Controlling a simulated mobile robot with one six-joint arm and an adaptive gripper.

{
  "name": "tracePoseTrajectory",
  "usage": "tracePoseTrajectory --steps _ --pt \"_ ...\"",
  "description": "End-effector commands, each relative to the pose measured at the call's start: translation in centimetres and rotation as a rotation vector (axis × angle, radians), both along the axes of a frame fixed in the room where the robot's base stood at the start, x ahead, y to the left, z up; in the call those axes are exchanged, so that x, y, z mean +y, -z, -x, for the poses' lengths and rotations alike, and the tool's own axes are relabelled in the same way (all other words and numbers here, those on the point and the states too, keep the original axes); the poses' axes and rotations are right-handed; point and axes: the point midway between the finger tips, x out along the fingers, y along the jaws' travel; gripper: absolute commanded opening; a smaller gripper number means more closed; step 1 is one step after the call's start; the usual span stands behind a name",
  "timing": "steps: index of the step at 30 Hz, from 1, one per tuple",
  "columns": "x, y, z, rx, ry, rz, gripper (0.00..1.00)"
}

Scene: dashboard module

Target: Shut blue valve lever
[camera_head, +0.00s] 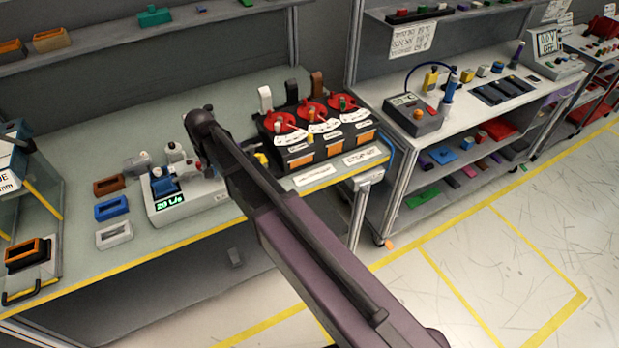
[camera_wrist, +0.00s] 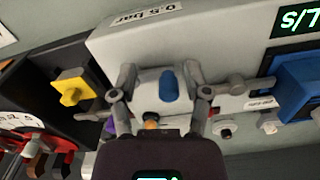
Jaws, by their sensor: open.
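In the wrist view a small rounded blue lever (camera_wrist: 168,86) stands on a pale module (camera_wrist: 225,50) labelled "0.5 bar". My gripper (camera_wrist: 160,98) is open, with one finger on each side of this lever and visible space between. Contact with the lever cannot be seen. The pale module also shows in the head view (camera_head: 188,202), with a lit display; my arm hides the small lever there. A larger blue block-like part (camera_wrist: 302,84) sits near the display, and it also shows in the head view (camera_head: 165,183).
A black unit with red dials (camera_head: 312,112) stands right of the module, with a yellow knob (camera_wrist: 72,86) close to my gripper. Blue (camera_head: 111,208), brown and white trays lie to the left. The bench (camera_head: 85,250) has a yellow front edge. A shelf (camera_head: 110,37) is above.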

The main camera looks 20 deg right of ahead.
Motion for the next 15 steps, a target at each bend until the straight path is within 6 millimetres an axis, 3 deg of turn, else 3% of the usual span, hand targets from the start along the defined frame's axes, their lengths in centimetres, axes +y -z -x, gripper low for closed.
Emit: tracePoseTrajectory --steps 15 --pt "-1.07 0.0 0.96 0.0 -0.328 0.0 0.61"
